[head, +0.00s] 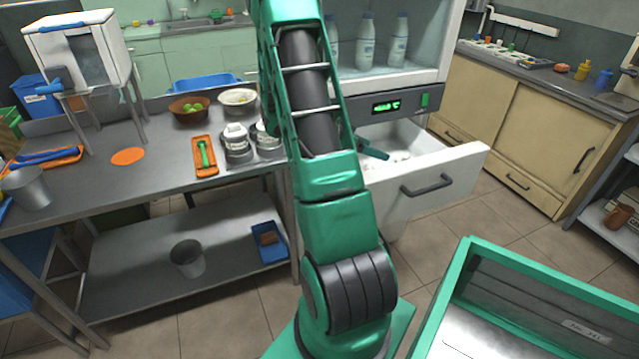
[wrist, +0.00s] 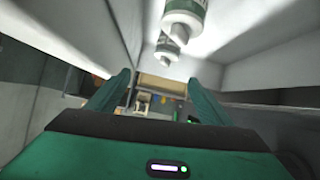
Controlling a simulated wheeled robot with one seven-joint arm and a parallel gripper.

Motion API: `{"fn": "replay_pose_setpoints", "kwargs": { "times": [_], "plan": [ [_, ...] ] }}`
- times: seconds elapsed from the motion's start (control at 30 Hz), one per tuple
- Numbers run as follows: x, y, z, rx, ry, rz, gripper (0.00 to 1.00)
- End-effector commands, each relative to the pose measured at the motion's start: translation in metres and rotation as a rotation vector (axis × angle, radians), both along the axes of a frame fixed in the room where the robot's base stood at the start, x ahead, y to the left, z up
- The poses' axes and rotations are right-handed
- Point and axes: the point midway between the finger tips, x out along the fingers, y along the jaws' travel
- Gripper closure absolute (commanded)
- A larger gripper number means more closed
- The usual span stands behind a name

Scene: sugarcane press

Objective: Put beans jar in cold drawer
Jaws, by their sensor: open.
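The cold drawer (head: 445,183) is pulled open below the refrigerated cabinet, with a dark handle on its white front. My gripper (wrist: 159,79) is open in the wrist view, and nothing shows held between its two green fingers. Pale walls stand on both sides of it, seemingly the drawer's. In the head view my arm hides most of the gripper; a green part of it shows at the drawer opening. Two white-lidded jars, one on the left (head: 236,140) and one half behind my arm (head: 266,138), stand on the metal table. I cannot tell which jar holds beans.
White bottles (head: 366,42) stand in the cabinet above the drawer. White containers with green labels (wrist: 185,15) show at the top of the wrist view. An orange tray (head: 204,157) and a brown bowl (head: 188,110) are on the table. A green-rimmed bin (head: 560,268) is front right.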

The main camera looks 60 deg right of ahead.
Motion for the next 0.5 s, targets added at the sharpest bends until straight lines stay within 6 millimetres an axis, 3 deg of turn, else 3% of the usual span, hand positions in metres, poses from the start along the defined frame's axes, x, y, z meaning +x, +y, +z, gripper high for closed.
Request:
{"fn": "replay_pose_setpoints", "kwargs": {
  "times": [0.03,0.27,0.5],
  "plan": [
    [0.003,0.013,0.012,0.042,-0.006,0.018,0.26],
    [0.01,0.076,0.039,0.281,0.003,0.134,0.26],
    [0.012,0.16,0.064,0.555,0.018,0.356,0.26]
  ]
}}
